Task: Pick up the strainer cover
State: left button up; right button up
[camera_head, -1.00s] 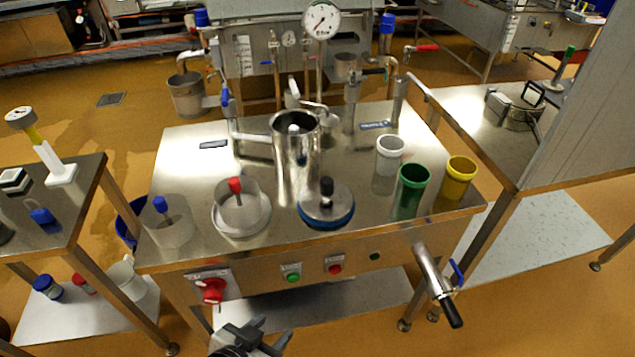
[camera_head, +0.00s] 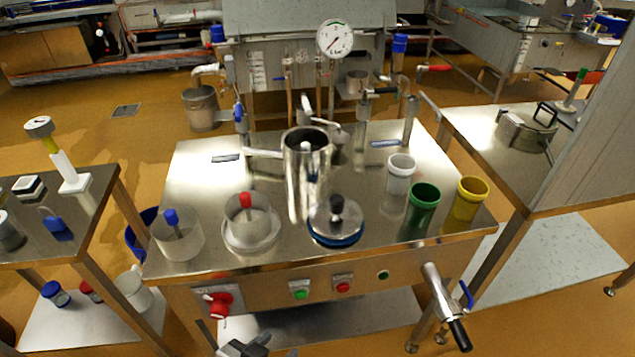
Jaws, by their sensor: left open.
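A round metal lid with a black knob and a blue rim (camera_head: 335,228), which looks like the strainer cover, lies on the steel table (camera_head: 390,242) near its front edge. It sits in front of a tall steel cylinder (camera_head: 306,172). My left gripper (camera_head: 274,346) is at the bottom edge of the picture, partly cut off. It is open, in front of the table and apart from the lid. My right gripper is out of view.
A white mould with a red knob (camera_head: 247,220) and a clear one with a blue knob (camera_head: 178,237) stand left of the lid. White (camera_head: 401,172), green (camera_head: 422,205) and yellow (camera_head: 469,198) cups stand right. A handled valve (camera_head: 441,300) juts from the table front.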

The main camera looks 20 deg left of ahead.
aim_at(333, 217)
jog(key=z, duration=1.2)
jog(key=i, duration=0.6)
jog(key=u, duration=3.15)
